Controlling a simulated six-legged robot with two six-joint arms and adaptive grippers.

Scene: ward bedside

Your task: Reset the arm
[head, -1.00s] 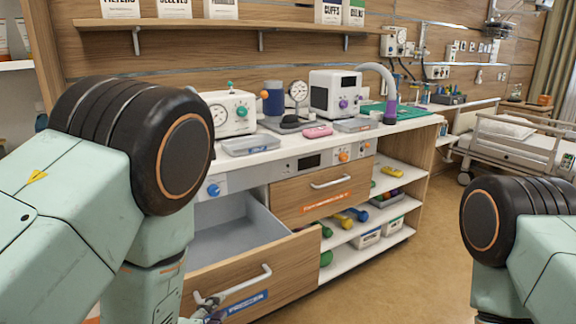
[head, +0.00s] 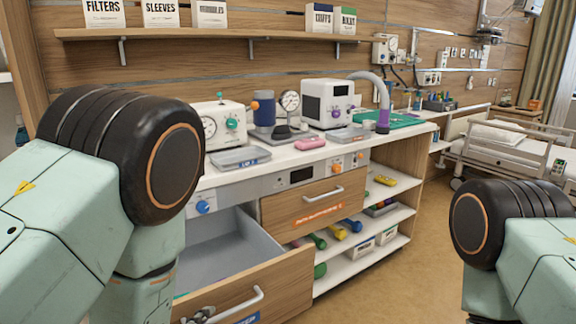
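My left arm comes in from the left, its large black joint in front of the counter's left end. A small part of my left gripper (head: 203,315) shows at the bottom edge, at the handle (head: 240,302) of the open lower-left drawer (head: 272,282). Whether its fingers are open or closed on the handle is not clear. My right arm shows at the lower right, over the floor. My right gripper is out of the picture.
The counter (head: 292,156) holds a gauge box (head: 221,124), a grey tray (head: 240,158), a pink case (head: 310,143) and a white device (head: 329,101). The upper drawer (head: 290,208) is shut. A bed (head: 500,145) stands far right. Floor (head: 400,275) between cabinet and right arm is clear.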

